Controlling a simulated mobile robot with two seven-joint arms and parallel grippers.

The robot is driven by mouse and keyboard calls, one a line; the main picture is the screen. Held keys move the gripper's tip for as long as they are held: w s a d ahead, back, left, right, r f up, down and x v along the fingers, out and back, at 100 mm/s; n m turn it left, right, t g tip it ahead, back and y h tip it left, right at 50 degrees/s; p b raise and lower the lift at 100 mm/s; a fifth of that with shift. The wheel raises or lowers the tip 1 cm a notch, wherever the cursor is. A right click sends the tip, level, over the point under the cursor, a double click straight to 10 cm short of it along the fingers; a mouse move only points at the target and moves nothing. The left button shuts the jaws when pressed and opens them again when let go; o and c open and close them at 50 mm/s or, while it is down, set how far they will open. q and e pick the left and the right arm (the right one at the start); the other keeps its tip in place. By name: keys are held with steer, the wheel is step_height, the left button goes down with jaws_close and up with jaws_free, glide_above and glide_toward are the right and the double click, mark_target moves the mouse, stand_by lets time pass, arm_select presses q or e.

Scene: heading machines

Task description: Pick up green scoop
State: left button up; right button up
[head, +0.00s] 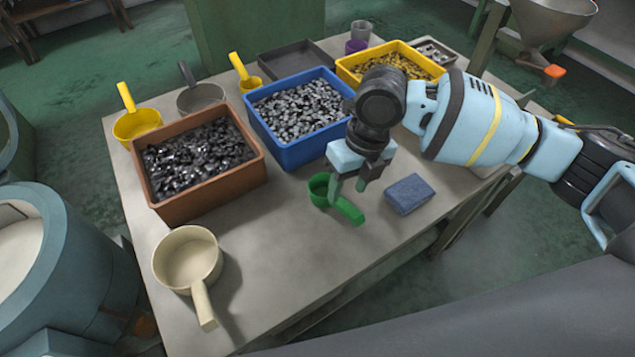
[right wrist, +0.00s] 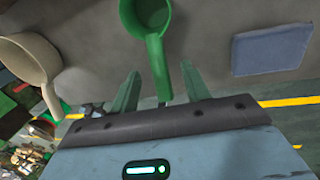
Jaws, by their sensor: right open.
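The green scoop (head: 346,209) lies on the table in front of the blue bin, its handle pointing toward the front right. My right gripper (head: 347,187) is open above the scoop, its fingers near the handle and hiding part of the scoop in the head view. In the right wrist view the green scoop (right wrist: 156,52) has its handle reaching down between the two open fingers of my right gripper (right wrist: 160,88). The handle is not gripped. My left gripper is not in view.
A blue block (head: 408,194) lies right of the scoop. A cream scoop (head: 187,262) stands at the front left. A brown bin (head: 213,199), a blue bin (head: 300,150) and a yellow bin (head: 349,75) of parts stand behind. The table front (head: 290,270) is clear.

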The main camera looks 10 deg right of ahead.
steer(key=shift+s, duration=0.2)
steer(key=shift+s+f, duration=0.15)
steer(key=shift+f, duration=0.15)
steer(key=shift+a+f, duration=0.2)
steer(key=shift+f, duration=0.75)
steer(key=shift+s+a+f, duration=0.1)
steer(key=shift+a+f, duration=0.05)
steer(key=shift+f, duration=0.7)
steer(key=shift+s+a+f, duration=0.1)
steer(key=shift+a+f, duration=0.1)
steer(key=shift+f, duration=0.6)
steer(key=shift+a+f, duration=0.15)
steer(key=shift+f, duration=0.7)
jaws_close()
